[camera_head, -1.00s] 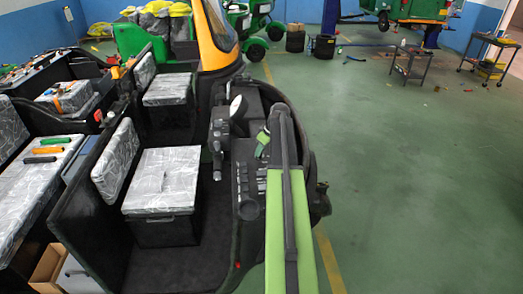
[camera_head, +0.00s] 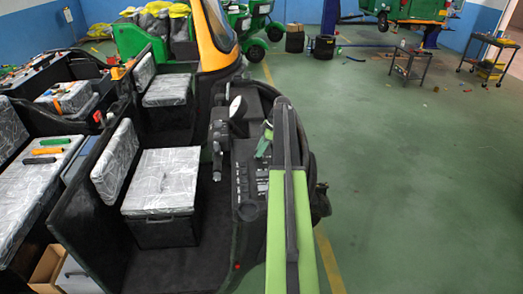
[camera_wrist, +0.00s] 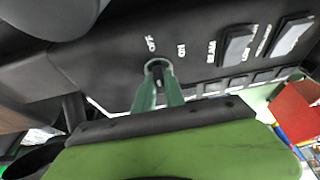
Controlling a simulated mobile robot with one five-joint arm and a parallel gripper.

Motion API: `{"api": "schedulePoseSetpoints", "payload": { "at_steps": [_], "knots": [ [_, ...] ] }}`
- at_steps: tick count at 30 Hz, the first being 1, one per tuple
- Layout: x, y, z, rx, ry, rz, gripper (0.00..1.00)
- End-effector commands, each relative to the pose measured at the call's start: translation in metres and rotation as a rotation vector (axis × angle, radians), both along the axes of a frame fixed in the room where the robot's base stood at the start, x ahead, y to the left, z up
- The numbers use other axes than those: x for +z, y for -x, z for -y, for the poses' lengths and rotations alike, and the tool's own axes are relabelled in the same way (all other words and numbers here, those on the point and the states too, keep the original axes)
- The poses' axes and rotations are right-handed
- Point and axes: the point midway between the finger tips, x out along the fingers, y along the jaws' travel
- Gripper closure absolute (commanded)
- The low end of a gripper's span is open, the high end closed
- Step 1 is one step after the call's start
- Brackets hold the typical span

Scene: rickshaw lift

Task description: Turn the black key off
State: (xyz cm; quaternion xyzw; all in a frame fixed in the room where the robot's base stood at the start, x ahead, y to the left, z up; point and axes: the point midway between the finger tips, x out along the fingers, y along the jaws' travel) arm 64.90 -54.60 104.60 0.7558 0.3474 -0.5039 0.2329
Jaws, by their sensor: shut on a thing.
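The black key (camera_wrist: 157,72) sits in a round switch on the black dashboard in the wrist view. It is partly hidden between the green fingers of my gripper (camera_wrist: 158,82), which are shut on it. An upside-down OFF label (camera_wrist: 152,44) is printed just above the switch, and an ON label (camera_wrist: 181,50) is to its right. Which label the key points to is hard to tell. In the head view my gripper (camera_head: 264,143) is at the dashboard behind my green arm, and the key is too small to see.
Rocker switches (camera_wrist: 238,44) are right of the key. The handlebar (camera_head: 217,145) is left of my gripper in the head view. Plastic-covered seats (camera_head: 163,180) fill the left side.

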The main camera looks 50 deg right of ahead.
Motion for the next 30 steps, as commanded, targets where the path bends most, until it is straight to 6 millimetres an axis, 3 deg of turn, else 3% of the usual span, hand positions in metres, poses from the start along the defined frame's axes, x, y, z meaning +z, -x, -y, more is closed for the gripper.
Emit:
{"api": "schedulePoseSetpoints", "payload": {
  "at_steps": [16, 17, 21, 30],
  "knots": [
    [-0.0012, 0.0027, -0.0011, 0.027, -0.002, -0.008, 1.0],
    [-0.0012, 0.0027, -0.0011, 0.027, -0.002, -0.008, 0.81],
    [-0.001, 0.0021, -0.0008, 0.025, -0.001, -0.006, 0.64],
    [0.0003, 0.0012, -0.0002, 0.023, -0.001, -0.004, 0.64]
  ]
}}
